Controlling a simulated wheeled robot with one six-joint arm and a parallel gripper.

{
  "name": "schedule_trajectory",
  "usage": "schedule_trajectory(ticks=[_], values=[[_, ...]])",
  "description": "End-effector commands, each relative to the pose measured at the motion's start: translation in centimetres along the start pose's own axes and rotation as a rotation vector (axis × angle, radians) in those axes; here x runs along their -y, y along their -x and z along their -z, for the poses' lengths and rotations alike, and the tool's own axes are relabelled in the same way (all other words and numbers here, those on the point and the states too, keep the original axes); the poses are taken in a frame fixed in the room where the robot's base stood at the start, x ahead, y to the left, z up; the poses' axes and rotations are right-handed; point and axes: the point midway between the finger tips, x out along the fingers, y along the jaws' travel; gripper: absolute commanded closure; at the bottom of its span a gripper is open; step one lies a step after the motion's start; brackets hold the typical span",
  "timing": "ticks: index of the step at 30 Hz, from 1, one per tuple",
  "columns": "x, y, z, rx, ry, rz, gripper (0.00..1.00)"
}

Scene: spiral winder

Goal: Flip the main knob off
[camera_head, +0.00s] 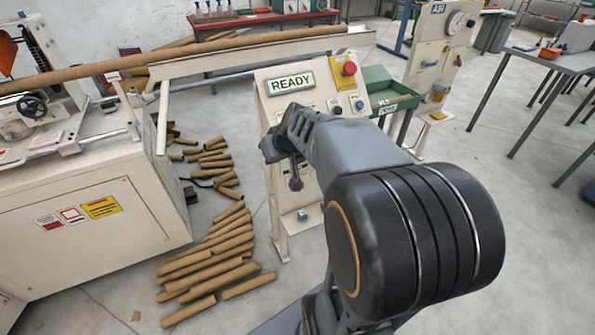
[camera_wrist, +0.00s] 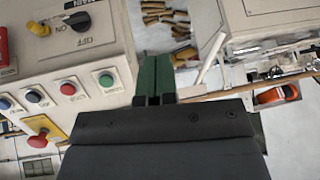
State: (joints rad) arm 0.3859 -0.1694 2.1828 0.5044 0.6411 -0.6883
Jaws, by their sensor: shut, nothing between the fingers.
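The main knob (camera_wrist: 78,20) is small and black, near the top left of the wrist view on the cream panel (camera_wrist: 104,66). The words MAIN and OFF show beside it. Which way it is turned I cannot tell. My gripper (camera_wrist: 154,99) is shut and empty, its green fingertips together. In the wrist view the fingers lie to the right of the panel and apart from the knob. In the head view my arm covers the lower panel, so the main knob is not clearly seen there.
A red stop button on yellow (camera_head: 349,69) and a READY display (camera_head: 290,82) are on the panel's upper face. In the wrist view a yellow knob (camera_wrist: 38,28) and green button (camera_wrist: 106,79) are close by. Cardboard tubes (camera_head: 207,285) litter the floor at left.

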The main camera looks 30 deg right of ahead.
Motion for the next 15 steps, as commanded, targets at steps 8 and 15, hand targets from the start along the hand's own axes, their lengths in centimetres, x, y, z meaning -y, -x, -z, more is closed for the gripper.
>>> schedule_trajectory(ticks=[8, 15], values=[[-12.7, -6.0, 1.0, -0.162, -0.043, -0.133, 1.00], [-14.8, -6.3, 1.2, -0.185, -0.042, -0.164, 1.00]])
